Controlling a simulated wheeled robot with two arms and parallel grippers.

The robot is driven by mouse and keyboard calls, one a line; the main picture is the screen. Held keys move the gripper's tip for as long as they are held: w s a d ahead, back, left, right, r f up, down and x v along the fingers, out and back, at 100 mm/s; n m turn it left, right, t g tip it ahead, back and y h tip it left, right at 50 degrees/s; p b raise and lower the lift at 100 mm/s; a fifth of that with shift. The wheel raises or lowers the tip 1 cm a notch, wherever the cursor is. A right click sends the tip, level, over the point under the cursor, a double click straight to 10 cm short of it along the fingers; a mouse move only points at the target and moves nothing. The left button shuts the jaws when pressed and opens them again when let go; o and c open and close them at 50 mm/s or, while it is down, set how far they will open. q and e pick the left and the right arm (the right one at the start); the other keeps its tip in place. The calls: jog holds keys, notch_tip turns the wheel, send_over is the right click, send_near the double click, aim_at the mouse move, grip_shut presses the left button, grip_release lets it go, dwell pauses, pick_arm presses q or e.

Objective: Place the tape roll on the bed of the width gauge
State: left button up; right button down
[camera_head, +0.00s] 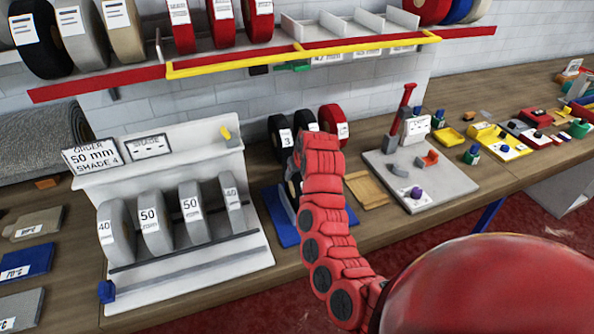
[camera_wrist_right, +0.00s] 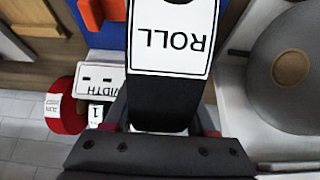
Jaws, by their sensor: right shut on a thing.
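The tape roll (camera_wrist_right: 160,95) is black with a white label reading "ROLL", upside down in the right wrist view. My right gripper (camera_wrist_right: 165,127) is shut on it. The width gauge has a blue bed (camera_head: 279,222); its blue part (camera_wrist_right: 106,37), an orange-red block (camera_wrist_right: 90,14) and a white "WIDTH" sign (camera_wrist_right: 99,80) show beside the roll in the wrist view. In the head view my red right arm hides the gripper and most of the gauge. I cannot tell whether the roll touches the bed. My left gripper is not in view.
A white rack (camera_head: 190,260) with several grey rolls stands left of the gauge; one grey roll (camera_wrist_right: 265,70) is close in the wrist view. Black rolls (camera_head: 280,135) and a red roll (camera_head: 333,118) stand behind. A grey board with tools (camera_head: 445,180) lies to the right.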

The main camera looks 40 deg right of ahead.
jog(key=shift+f, duration=0.2)
jog(key=shift+c, duration=1.1)
grip_release()
jog(key=shift+r, duration=0.1)
jog(key=b+v, duration=0.2)
jog(key=v, duration=0.3)
jog(key=shift+r, duration=0.15)
jog(key=p+v, duration=0.1)
jog(key=v, duration=0.4)
jog(key=shift+s+r+p, duration=0.15)
jog(key=shift+r+p, duration=0.05)
jog(key=shift+p, duration=0.15)
jog(key=shift+s+a+r, duration=0.1)
jog(key=shift+s+r, duration=0.25)
jog(key=shift+r, duration=0.25)
